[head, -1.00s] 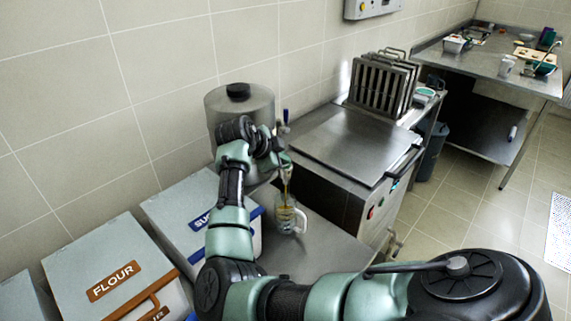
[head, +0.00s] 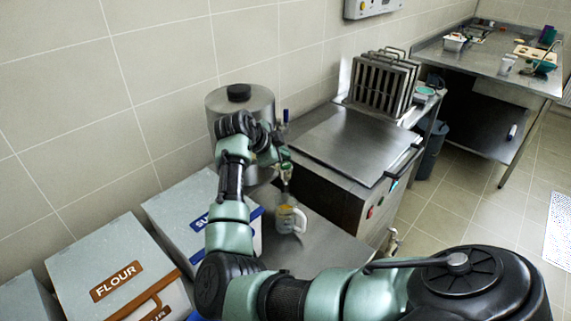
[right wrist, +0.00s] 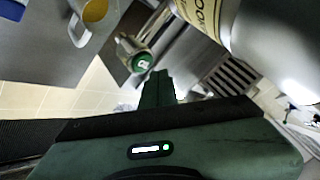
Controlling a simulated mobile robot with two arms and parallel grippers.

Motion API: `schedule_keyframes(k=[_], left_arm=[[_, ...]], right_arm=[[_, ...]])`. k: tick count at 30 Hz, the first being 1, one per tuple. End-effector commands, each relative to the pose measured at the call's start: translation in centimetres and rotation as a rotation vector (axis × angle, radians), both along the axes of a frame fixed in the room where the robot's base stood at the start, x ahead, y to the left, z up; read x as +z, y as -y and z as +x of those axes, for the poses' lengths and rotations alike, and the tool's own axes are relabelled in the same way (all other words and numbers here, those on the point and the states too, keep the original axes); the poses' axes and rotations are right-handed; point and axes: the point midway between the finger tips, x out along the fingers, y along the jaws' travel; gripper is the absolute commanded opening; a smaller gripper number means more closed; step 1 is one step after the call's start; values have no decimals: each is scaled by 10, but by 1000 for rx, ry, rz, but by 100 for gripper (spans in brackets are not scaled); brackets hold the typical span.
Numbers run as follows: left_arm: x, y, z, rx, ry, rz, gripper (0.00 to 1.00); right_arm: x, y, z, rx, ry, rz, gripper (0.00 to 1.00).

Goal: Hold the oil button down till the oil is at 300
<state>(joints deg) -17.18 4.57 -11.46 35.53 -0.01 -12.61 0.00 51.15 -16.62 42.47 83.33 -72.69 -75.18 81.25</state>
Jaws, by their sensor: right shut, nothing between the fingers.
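The steel oil dispenser (head: 262,101) stands against the wall, partly hidden by my right arm. It also fills the upper right of the right wrist view (right wrist: 270,45). A clear jug (head: 300,222) with a handle stands below its tap, with amber oil inside; it shows in the right wrist view (right wrist: 78,28). A round green button (right wrist: 136,56) with a pale mark sits by the tap. My right gripper (right wrist: 157,76) is shut and empty, its fingertips just beside the green button and seemingly apart from it. The oil level reading is not legible. My left gripper is out of view.
A flour bin (head: 95,255) and a blue-trimmed bin (head: 180,212) stand at the left. A steel fryer (head: 345,145) with a closed lid is right of the jug, with a rack (head: 382,85) behind it. A further table (head: 480,62) holds small items.

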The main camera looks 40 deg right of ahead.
Motion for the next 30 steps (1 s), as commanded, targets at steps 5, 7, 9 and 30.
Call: schedule_keyframes(k=[5,7,9,30], left_arm=[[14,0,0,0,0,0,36],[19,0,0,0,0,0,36],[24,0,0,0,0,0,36],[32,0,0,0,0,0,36]], right_arm=[[20,0,0,-1,1,-1,0],[27,0,0,-1,1,-1,0],[34,0,0,-1,1,-1,0],[48,0,0,1,1,-1,0]])
